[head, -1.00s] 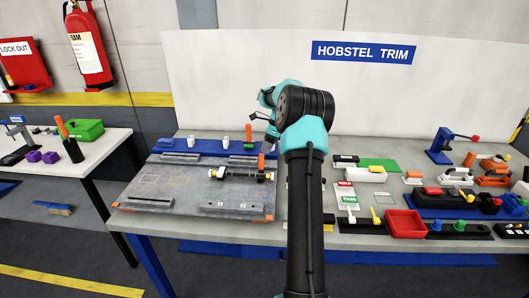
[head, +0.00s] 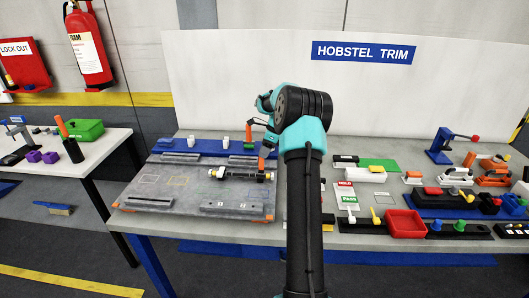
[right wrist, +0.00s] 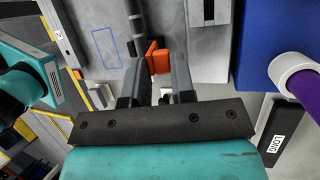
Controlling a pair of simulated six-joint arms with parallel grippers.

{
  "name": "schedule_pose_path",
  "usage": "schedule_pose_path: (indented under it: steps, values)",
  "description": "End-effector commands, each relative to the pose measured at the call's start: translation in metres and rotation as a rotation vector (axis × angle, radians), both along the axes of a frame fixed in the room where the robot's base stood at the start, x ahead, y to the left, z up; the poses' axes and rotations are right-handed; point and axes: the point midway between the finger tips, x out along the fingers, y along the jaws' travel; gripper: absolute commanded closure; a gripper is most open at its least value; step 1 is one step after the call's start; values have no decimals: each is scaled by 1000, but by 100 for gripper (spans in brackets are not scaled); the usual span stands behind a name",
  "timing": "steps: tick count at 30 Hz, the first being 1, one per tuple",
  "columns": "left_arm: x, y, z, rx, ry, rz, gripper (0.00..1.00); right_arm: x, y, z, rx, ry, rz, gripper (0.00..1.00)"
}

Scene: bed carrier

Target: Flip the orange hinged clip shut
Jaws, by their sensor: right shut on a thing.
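The orange clip (head: 262,163) stands up at the right end of a dark bar (head: 238,174) on the grey board (head: 180,200). In the right wrist view the orange clip (right wrist: 158,58) lies between my fingertips. My right gripper (head: 267,149) reaches down to the clip from above, and in the right wrist view the gripper (right wrist: 160,68) is shut on it. The flap looks raised, not lying flat over the bar. The wrist and upper arm hide part of the gripper in the head view. My left gripper is not in view.
A blue rack (head: 200,149) with white and green pegs runs behind the board. A red tray (head: 405,223), a HOLD/PASS card (head: 347,196) and several tools stand at the right. The board's front left is mostly clear.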

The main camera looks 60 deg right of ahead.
Motion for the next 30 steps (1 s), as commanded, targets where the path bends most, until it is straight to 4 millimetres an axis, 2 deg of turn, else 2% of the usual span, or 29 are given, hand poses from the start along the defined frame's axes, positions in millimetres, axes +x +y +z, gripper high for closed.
schedule_pose_path:
  steps: [30]
  values:
    - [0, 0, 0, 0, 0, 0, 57, 0, -1, 3, -43, -21, -4, 100]
